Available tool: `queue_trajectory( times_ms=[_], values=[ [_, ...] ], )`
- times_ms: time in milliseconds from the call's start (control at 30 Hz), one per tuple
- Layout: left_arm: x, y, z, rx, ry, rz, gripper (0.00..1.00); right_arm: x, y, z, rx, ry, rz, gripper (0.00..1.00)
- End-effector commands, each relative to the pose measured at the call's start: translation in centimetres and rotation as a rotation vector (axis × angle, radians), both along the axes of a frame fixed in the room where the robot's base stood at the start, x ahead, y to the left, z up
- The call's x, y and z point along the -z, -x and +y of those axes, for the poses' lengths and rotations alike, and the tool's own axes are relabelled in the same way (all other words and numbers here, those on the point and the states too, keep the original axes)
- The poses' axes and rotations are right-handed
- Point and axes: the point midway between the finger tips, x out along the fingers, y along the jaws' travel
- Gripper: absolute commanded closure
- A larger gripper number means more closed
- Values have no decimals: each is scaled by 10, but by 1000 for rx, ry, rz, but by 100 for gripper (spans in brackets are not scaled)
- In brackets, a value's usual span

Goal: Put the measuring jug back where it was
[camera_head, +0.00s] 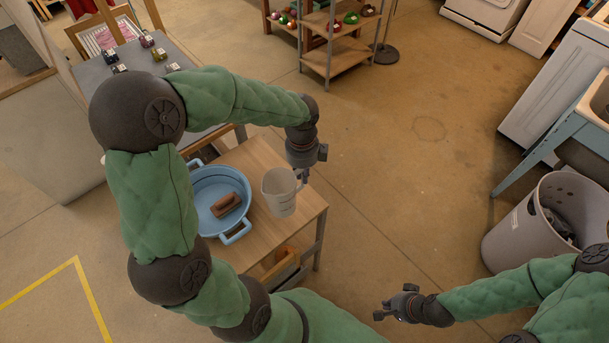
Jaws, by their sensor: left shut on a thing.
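The measuring jug (279,195) is a pale, semi-clear jug with faint markings. It is upright at the right side of a small wooden table (262,234), beside the blue tub. I cannot tell whether its base touches the tabletop. My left gripper (303,176) comes down from above and is shut on the jug at its handle side, to the right. The fingers are small and partly hidden by the wrist. My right gripper (381,311) is low at the right, over open floor, away from the table. Its fingers look apart, with nothing between them.
A blue tub (194,208) with a brown brush (226,205) in it stands left of the jug. A grey table (133,66) with small items is behind my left arm. A grey bin (510,242) and a sink stand (535,158) are at right. The middle floor is clear.

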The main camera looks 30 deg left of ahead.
Motion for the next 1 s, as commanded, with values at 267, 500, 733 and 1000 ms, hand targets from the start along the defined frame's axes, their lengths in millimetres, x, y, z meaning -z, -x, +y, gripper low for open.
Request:
queue_trajectory(
  times_ms=[267, 500, 733, 1000],
  values=[
    [29, -53, 24, -1, 0, 1, 100, 14, 0, 0, 0, 0, 0, 100],
    [66, -80, 36, 0, 0, 1, 100, 26, 0, 0, 0, 0, 0, 100],
    [77, -90, 40, 0, 0, 0, 100, 29, 0, 0, 0, 0, 0, 100],
    [109, -96, 43, 0, 1, 2, 100, 43, 0, 0, 0, 0, 0, 100]
  ],
)
